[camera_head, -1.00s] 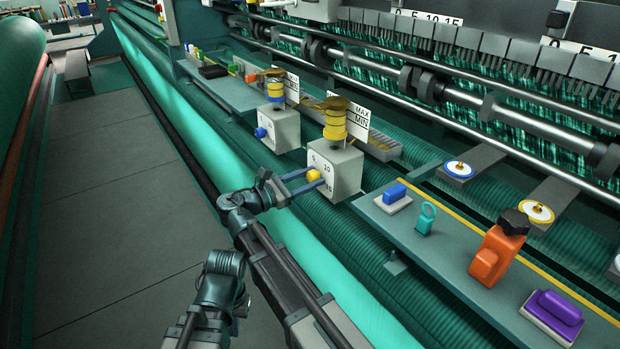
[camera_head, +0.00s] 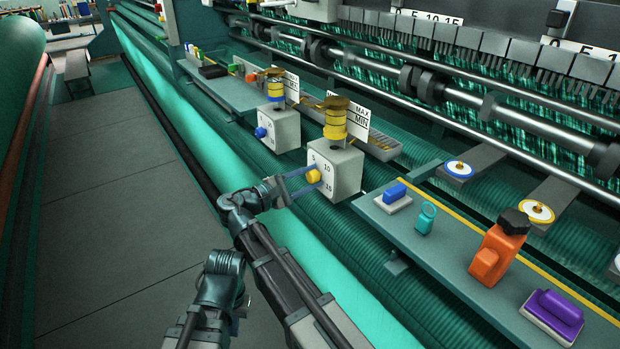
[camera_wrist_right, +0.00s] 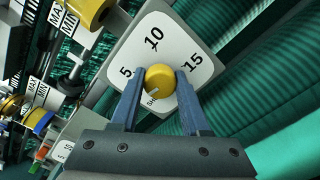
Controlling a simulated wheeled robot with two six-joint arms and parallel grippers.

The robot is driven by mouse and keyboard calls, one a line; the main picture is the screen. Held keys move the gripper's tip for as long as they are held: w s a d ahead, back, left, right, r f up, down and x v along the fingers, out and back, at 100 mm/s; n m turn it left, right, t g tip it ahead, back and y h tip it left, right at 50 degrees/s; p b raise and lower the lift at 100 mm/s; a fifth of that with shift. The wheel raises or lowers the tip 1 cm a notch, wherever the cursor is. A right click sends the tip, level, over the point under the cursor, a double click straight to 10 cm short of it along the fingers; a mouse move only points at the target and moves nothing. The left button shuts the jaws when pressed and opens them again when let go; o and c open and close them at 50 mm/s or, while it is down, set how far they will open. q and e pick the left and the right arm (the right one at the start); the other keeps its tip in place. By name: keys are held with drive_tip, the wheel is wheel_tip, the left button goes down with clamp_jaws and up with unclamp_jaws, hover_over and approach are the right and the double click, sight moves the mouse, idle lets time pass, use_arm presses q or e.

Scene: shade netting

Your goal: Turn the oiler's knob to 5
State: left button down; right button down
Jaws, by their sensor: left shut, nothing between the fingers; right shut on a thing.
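The oiler is a grey box (camera_head: 347,172) with a yellow-banded cup on top and a white dial face. Its yellow knob (camera_head: 313,176) is on that face, and also shows in the right wrist view (camera_wrist_right: 160,79). My right gripper (camera_wrist_right: 158,81) is shut on the knob, one blue finger on each side. The dial reads 5, 10 and 15, with a partly hidden label below the knob. A pale mark on the knob points to its lower left, toward that label, not at 5. My left gripper (camera_head: 184,332) is shut and empty, low in the head view, apart from the oiler.
A second oiler (camera_head: 283,130) with a blue knob stands behind, to the left. A shelf (camera_head: 424,236) on the right holds a blue block, a teal ring piece, an orange piece with a black knob (camera_head: 498,250) and a purple block (camera_head: 553,312). The floor at left is clear.

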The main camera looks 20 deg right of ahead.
drive_tip(key=m, duration=0.4)
drive_tip(key=shift+m, duration=1.9)
drive_tip(key=shift+f, duration=0.1)
drive_tip(key=shift+c, duration=1.9)
unclamp_jaws()
